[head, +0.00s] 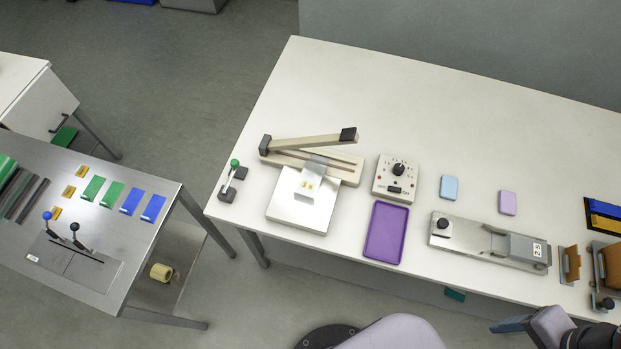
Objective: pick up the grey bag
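A small grey, partly see-through piece (316,164) lies at the jaw of the lever sealer. It seems to be the upper part of a bag that hangs over the silver plate, with a pale patch and small yellowish contents (307,185) below it. I cannot tell for sure that this is the grey bag. The sealer's long beige arm (305,142) is raised behind it.
The silver plate (296,213) lies before the sealer. To its right are a dial box (396,178), a purple tray (386,232), blue (449,187) and lilac (507,202) pieces and a metal device (490,243). A green-knobbed lever (232,178) stands left. The table's back is clear.

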